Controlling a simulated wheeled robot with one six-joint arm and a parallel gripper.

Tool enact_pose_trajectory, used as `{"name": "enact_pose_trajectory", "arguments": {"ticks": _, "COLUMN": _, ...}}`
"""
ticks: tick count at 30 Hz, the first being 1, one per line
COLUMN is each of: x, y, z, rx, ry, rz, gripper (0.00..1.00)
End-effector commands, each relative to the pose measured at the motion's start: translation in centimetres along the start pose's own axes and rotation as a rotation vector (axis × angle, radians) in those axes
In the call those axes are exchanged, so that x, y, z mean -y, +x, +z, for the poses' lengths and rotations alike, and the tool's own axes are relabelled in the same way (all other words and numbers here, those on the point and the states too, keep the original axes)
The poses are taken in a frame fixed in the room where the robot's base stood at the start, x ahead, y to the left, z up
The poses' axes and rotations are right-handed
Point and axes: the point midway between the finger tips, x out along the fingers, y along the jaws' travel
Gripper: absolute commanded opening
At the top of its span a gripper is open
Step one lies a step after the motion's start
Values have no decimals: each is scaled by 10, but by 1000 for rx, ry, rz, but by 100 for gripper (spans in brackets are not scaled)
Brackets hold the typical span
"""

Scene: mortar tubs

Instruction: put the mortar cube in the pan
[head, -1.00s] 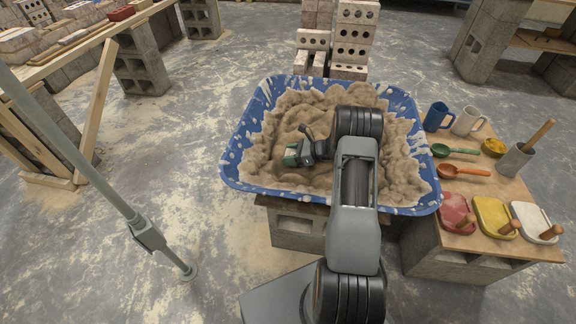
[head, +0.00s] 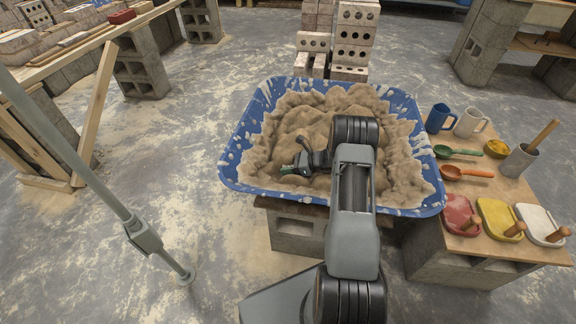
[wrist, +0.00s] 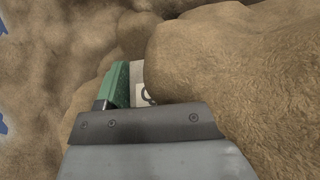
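My gripper (head: 290,170) is down at the mortar (head: 283,121) in the left middle of the blue tub (head: 234,166). In the wrist view one green finger (wrist: 118,84) shows, with a pale piece bearing a dark curved mark beside it. A large lump of mortar (wrist: 205,65) stands close on the right and hides the rest, so the opening between the fingers does not show. I cannot pick out a separate mortar cube. Shallow pans with wooden handles, one red (head: 455,212), one yellow (head: 496,215) and one white (head: 538,222), lie on the table at the right.
The wooden side table (head: 484,249) also holds a blue mug (head: 438,117), a white mug (head: 471,122), a green spoon (head: 455,151), an orange spoon (head: 466,173), a yellow bowl (head: 497,148) and a grey mortar with pestle (head: 519,161). Bricks (head: 350,42) stand behind the tub.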

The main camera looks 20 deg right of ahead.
Motion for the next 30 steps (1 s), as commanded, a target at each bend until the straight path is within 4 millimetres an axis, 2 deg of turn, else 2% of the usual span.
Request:
{"name": "enact_pose_trajectory", "arguments": {"ticks": 1, "x": 0, "y": 0, "z": 0, "rx": 0, "ry": 0, "rz": 0, "gripper": 66}}
{"name": "enact_pose_trajectory", "arguments": {"ticks": 5, "x": 0, "y": 0, "z": 0, "rx": 0, "ry": 0, "rz": 0, "gripper": 79}}
{"name": "enact_pose_trajectory", "arguments": {"ticks": 14, "x": 0, "y": -2, "z": 5, "rx": 0, "ry": -1, "rz": 0, "gripper": 79}}
{"name": "enact_pose_trajectory", "arguments": {"ticks": 17, "x": 1, "y": -14, "z": 4, "rx": 0, "ry": 0, "rz": -3, "gripper": 79}}
{"name": "enact_pose_trajectory", "arguments": {"ticks": 30, "x": 0, "y": -94, "z": 4, "rx": 0, "ry": 1, "rz": -4, "gripper": 79}}
